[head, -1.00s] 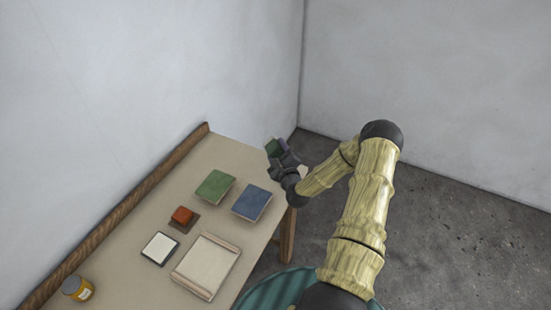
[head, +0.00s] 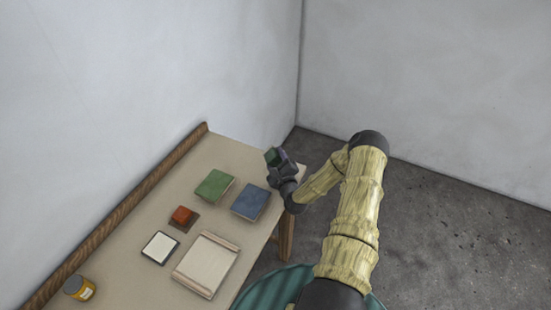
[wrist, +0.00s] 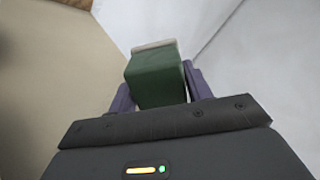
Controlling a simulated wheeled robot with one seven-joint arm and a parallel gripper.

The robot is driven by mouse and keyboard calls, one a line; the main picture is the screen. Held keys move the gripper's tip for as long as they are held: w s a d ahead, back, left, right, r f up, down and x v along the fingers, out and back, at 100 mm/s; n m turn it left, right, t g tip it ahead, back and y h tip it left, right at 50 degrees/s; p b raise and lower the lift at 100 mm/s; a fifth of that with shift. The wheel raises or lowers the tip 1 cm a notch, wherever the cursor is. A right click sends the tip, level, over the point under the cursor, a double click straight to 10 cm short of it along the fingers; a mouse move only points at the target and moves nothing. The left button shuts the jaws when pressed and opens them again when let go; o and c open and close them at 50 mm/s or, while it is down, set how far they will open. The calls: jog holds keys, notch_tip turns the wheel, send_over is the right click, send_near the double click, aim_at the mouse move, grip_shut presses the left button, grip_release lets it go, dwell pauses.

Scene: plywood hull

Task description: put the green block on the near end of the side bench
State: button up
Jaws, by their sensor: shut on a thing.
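The green block (wrist: 156,78) sits between the two purple fingers of my gripper (wrist: 160,88) in the wrist view, with a pale end at its far side. In the head view the dark green block (head: 273,157) shows at the tip of my gripper (head: 277,162), which is shut on it. The gripper is at the far right corner of a beige-topped bench (head: 190,212), beyond the blue square. Its height above the bench top is hard to tell. I cannot tell whether this is the side bench; no other bench is in view.
A wooden ledge (head: 115,219) runs along the wall side.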

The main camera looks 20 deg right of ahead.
jog(key=shift+f+b, duration=0.35)
jog(key=shift+f+b, duration=0.25)
jog(key=shift+b, duration=0.1)
jog(key=o, duration=0.9)
jog(key=shift+r, duration=0.1)
jog(key=shift+r+p, duration=0.75)
jog(key=shift+p, duration=0.2)
jog(key=s+b, duration=0.1)
jog(key=s, duration=0.2)
jog(key=s+a+b, duration=0.1)
jog(key=s+b, duration=0.1)
jog(key=s, duration=0.2)
jog(key=s+b, duration=0.1)
jog(key=s, duration=0.3)
jog(key=shift+s+a+f+b, duration=0.15)
jog(key=shift+f+b, duration=0.15)
jog(key=shift+f, duration=0.05)
jog(key=shift+s+r, duration=0.1)
jog(key=shift+s, duration=0.25)
